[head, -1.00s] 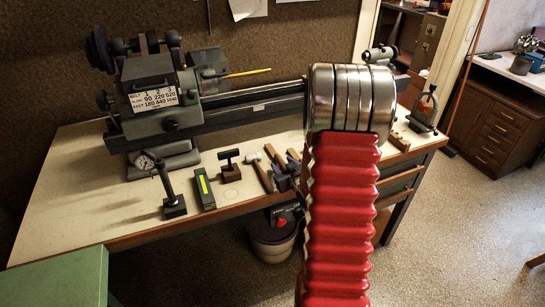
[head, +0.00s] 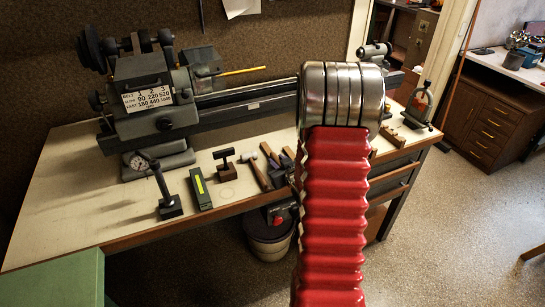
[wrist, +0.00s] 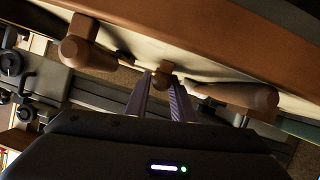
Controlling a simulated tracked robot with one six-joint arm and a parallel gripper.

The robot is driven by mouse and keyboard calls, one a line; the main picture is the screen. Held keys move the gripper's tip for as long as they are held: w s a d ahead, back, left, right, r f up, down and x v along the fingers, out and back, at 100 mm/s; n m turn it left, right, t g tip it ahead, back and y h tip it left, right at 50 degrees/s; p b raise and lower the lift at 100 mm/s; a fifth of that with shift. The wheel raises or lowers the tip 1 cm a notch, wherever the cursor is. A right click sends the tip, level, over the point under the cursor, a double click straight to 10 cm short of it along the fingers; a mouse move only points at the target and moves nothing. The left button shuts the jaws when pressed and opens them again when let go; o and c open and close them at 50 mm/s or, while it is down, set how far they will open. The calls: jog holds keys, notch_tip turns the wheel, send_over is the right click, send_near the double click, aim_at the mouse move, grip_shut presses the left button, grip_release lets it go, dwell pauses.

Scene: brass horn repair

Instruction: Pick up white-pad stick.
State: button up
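In the head view, a light-headed tool with a wooden handle (head: 262,178) lies near the bench's front edge, beside darker tools partly hidden by my red arm. In the wrist view, my gripper (wrist: 162,82) points at the bench edge with its two fingers apart. A small brown wooden end (wrist: 164,72) shows near and between the fingertips; I cannot tell whether it touches them. Wooden pieces lie to its left (wrist: 88,50) and right (wrist: 240,95). My gripper is hidden in the head view.
A lathe (head: 156,102) fills the back of the bench (head: 70,190). A dial gauge stand (head: 170,208), a green-yellow box (head: 200,190) and a dark T-shaped tool (head: 225,166) stand left of the tools. A bin (head: 268,240) stands below the front edge.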

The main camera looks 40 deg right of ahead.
grip_shut()
jog(key=shift+r, duration=0.1)
jog(key=shift+r, duration=4.95)
jog(key=s+a+f, duration=0.1)
jog(key=s+f, duration=0.1)
jog(key=s, duration=0.3)
jog(key=shift+s+a, duration=0.35)
jog(key=shift+s, duration=0.05)
jog(key=shift+f, duration=0.2)
